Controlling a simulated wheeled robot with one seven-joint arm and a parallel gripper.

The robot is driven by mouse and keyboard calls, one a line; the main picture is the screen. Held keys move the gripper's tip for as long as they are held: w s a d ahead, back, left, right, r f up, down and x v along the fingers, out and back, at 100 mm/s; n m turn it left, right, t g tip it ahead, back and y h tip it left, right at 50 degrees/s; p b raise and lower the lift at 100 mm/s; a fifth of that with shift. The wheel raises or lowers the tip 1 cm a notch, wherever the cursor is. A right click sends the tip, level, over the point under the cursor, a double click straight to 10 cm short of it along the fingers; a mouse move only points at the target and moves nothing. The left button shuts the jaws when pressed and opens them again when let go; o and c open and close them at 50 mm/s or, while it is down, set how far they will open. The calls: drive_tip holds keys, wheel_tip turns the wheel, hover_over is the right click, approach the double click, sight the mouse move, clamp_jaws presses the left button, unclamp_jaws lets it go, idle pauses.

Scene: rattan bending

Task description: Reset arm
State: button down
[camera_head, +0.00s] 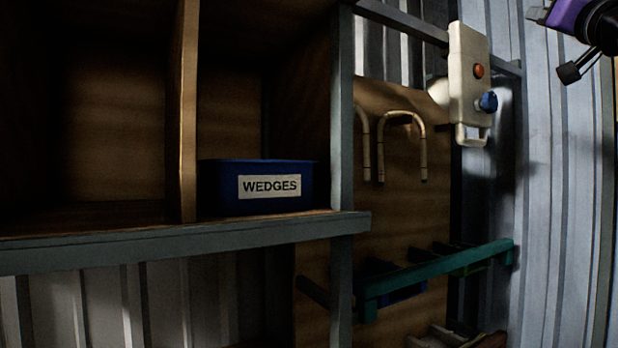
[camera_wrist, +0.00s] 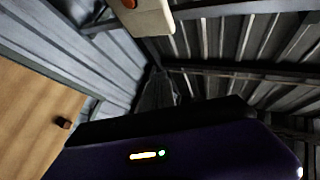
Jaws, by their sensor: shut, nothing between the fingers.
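My gripper (camera_head: 572,71) is at the top right corner of the head view, where part of a purple and black arm end shows. It is shut and empty, in front of the corrugated metal wall and to the right of the pale control box. The control box (camera_head: 470,80) has an orange button and a blue knob; its lower part also shows at the top of the wrist view (camera_wrist: 150,22). My purple housing fills the bottom of the wrist view, and the fingertips cannot be made out there.
A wooden shelf (camera_head: 140,234) with a grey metal edge holds a blue bin labelled WEDGES (camera_head: 226,187). Bent rattan pieces (camera_head: 422,150) hang on a wooden board. A green rail (camera_head: 440,268) juts out below. Open space lies before the right wall (camera_head: 560,200).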

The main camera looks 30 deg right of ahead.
drive_tip(key=w+a+f, duration=0.2)
drive_tip(key=a+f, duration=0.1)
drive_tip(key=f, duration=1.1)
drive_tip(key=w+a+f+t+b, duration=0.1)
drive_tip(key=w+a+f, duration=0.15)
drive_tip(key=f, duration=1.15)
drive_tip(key=w+a+f, duration=0.2)
drive_tip(key=a+f, duration=0.1)
drive_tip(key=f, duration=1.2)
drive_tip(key=s+a+f+n+g+y, duration=0.1)
drive_tip(key=s+a+f, duration=0.3)
drive_tip(key=a+f, duration=0.4)
drive_tip(key=s+a+f+n+y+b, duration=0.15)
drive_tip(key=s+a+f, duration=0.35)
drive_tip(key=f, duration=0.6)
drive_tip(key=s+a+f+g+y, duration=0.1)
drive_tip(key=s+a+f+y, duration=0.15)
drive_tip(key=a+f, duration=0.6)
drive_tip(key=s+a+f+n+g+y, duration=0.2)
drive_tip(key=s+a+f, duration=0.4)
drive_tip(key=s, duration=0.5)
drive_tip(key=s+a+f+n+g+y, duration=0.3)
drive_tip(key=s+a+f+n+y, duration=0.1)
drive_tip(key=s+f, duration=0.5)
drive_tip(key=s+a+y+b, duration=0.1)
drive_tip(key=s+a, duration=0.1)
drive_tip(key=shift+s+a, duration=0.15)
drive_tip(key=shift+a, duration=0.2)
